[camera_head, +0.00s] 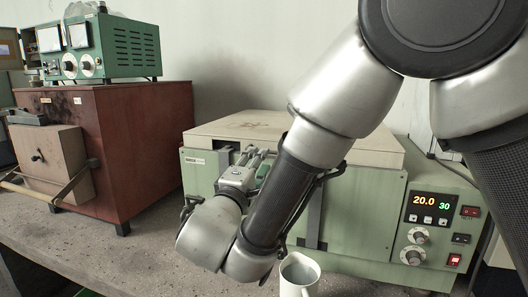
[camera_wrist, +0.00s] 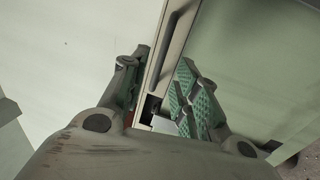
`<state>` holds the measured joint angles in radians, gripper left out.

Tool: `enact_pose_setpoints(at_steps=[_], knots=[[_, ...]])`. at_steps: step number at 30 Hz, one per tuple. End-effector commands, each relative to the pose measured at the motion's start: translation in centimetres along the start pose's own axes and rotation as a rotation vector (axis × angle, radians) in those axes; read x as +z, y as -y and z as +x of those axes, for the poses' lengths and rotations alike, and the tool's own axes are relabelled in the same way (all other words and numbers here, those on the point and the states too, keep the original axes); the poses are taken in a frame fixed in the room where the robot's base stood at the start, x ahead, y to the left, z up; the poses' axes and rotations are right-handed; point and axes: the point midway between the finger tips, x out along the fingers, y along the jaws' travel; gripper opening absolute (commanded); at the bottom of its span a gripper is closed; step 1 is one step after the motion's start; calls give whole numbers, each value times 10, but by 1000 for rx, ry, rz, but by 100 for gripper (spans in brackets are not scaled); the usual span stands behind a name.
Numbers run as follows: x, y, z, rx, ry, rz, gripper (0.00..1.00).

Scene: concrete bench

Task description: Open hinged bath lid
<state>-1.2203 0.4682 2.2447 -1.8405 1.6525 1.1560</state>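The bath (camera_head: 360,215) is a pale green box on the bench, with a control panel on its right side. Its beige hinged lid (camera_head: 235,130) lies flat on top and looks closed. My gripper (camera_head: 262,157) is at the lid's front edge, left of the middle; my arm hides part of the bath front. In the wrist view, the fingers of my gripper (camera_wrist: 160,88) are apart, one on each side of a pale edge strip with a dark slot (camera_wrist: 177,38). The right finger has green ribbed pads. I cannot tell whether either finger touches the strip.
A white mug (camera_head: 299,275) stands on the bench (camera_head: 110,255) close in front of the bath, beside my arm. A red-brown box furnace (camera_head: 135,145) with a green instrument (camera_head: 125,48) on top is at left. The panel display (camera_head: 431,206) reads 20.0 and 30.

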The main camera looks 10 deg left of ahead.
Motion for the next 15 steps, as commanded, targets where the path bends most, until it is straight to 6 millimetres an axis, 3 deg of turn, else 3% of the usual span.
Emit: enact_pose_setpoints(at_steps=[7,15], knots=[[1,0,43,0,4,-1,31],[1,0,60,-1,2,-3,31]])
